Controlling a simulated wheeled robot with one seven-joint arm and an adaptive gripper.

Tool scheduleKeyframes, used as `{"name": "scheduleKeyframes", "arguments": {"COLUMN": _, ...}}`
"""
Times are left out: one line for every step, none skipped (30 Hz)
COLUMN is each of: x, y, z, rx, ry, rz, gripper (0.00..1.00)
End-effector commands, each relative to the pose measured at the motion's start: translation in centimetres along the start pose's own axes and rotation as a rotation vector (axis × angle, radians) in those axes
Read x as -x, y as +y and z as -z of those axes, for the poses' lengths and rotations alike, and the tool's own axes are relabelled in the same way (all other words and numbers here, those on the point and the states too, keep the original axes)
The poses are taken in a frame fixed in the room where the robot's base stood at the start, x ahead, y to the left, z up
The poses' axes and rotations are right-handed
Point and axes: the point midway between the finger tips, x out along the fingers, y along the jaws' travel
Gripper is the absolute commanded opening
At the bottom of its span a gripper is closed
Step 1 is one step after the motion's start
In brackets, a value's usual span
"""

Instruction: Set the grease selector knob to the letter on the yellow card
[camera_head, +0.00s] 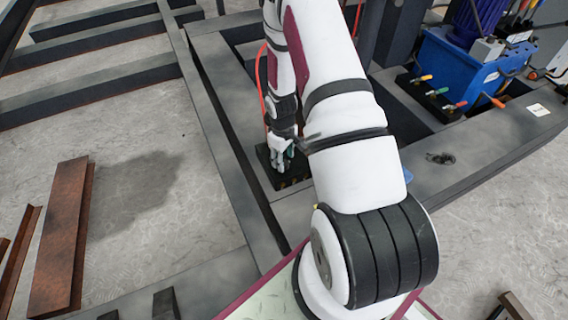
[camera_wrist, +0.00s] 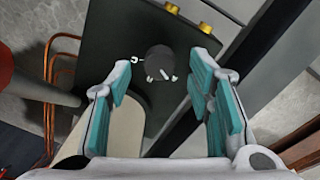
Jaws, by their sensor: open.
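The selector knob (camera_wrist: 160,62) is a dark round knob on a black box (camera_wrist: 104,45) in the wrist view. White marks show at its left and along its lower edge; I cannot read them as letters. My gripper (camera_wrist: 160,72) is open, with its teal-padded fingers to the left and right of the knob; I cannot tell whether they touch it. In the head view my gripper (camera_head: 282,150) is over the black box (camera_head: 264,158), and my arm and hand hide the knob. I cannot make out a yellow card in either view.
Two brass fittings (camera_wrist: 205,28) stand on the box's edge. Orange-brown cables (camera_wrist: 48,100) run at left in the wrist view. Dark steel beams (camera_head: 222,125) frame the box. A blue unit with coloured handles (camera_head: 465,75) and a white card (camera_head: 538,110) are at right. Rusty beams (camera_head: 58,235) lie at left.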

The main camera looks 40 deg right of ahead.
Motion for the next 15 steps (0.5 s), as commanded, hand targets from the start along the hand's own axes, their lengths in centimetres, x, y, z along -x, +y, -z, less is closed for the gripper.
{"name": "scheduleKeyframes", "arguments": {"x": -0.8, "y": 0.0, "z": 0.0, "rx": 0.000, "ry": 0.000, "rz": 0.000, "gripper": 0.47}}
{"name": "scheduleKeyframes", "arguments": {"x": -1.1, "y": 0.0, "z": 0.0, "rx": 0.000, "ry": 0.000, "rz": 0.000, "gripper": 0.47}}
{"name": "scheduleKeyframes", "arguments": {"x": -1.4, "y": 0.0, "z": 0.1, "rx": 0.000, "ry": 0.001, "rz": -0.001, "gripper": 0.47}}
{"name": "scheduleKeyframes", "arguments": {"x": -1.6, "y": 0.0, "z": 0.1, "rx": 0.000, "ry": 0.001, "rz": -0.001, "gripper": 0.47}}
{"name": "scheduleKeyframes", "arguments": {"x": -1.8, "y": 0.0, "z": 0.1, "rx": 0.000, "ry": 0.001, "rz": -0.001, "gripper": 0.47}}
{"name": "scheduleKeyframes", "arguments": {"x": -1.9, "y": 0.0, "z": 0.0, "rx": 0.000, "ry": 0.001, "rz": -0.001, "gripper": 0.47}}
{"name": "scheduleKeyframes", "arguments": {"x": -2.0, "y": 0.0, "z": 0.0, "rx": 0.000, "ry": 0.001, "rz": -0.001, "gripper": 0.47}}
{"name": "scheduleKeyframes", "arguments": {"x": -2.1, "y": 0.0, "z": 0.0, "rx": 0.000, "ry": 0.001, "rz": -0.001, "gripper": 0.47}}
{"name": "scheduleKeyframes", "arguments": {"x": -2.1, "y": 0.0, "z": 0.0, "rx": 0.000, "ry": 0.001, "rz": -0.001, "gripper": 0.47}}
{"name": "scheduleKeyframes", "arguments": {"x": -2.2, "y": 0.0, "z": 0.0, "rx": 0.000, "ry": 0.001, "rz": -0.001, "gripper": 0.47}}
{"name": "scheduleKeyframes", "arguments": {"x": -2.2, "y": 0.0, "z": 0.0, "rx": 0.000, "ry": 0.001, "rz": -0.001, "gripper": 0.47}}
{"name": "scheduleKeyframes", "arguments": {"x": -2.1, "y": 0.0, "z": 0.0, "rx": 0.000, "ry": 0.001, "rz": -0.001, "gripper": 0.47}}
{"name": "scheduleKeyframes", "arguments": {"x": -2.1, "y": 0.0, "z": 0.0, "rx": 0.000, "ry": 0.001, "rz": -0.001, "gripper": 0.47}}
{"name": "scheduleKeyframes", "arguments": {"x": -2.1, "y": 0.0, "z": 0.0, "rx": 0.000, "ry": 0.001, "rz": -0.001, "gripper": 0.47}}
{"name": "scheduleKeyframes", "arguments": {"x": -2.1, "y": 0.0, "z": 0.0, "rx": 0.000, "ry": 0.001, "rz": -0.001, "gripper": 0.47}}
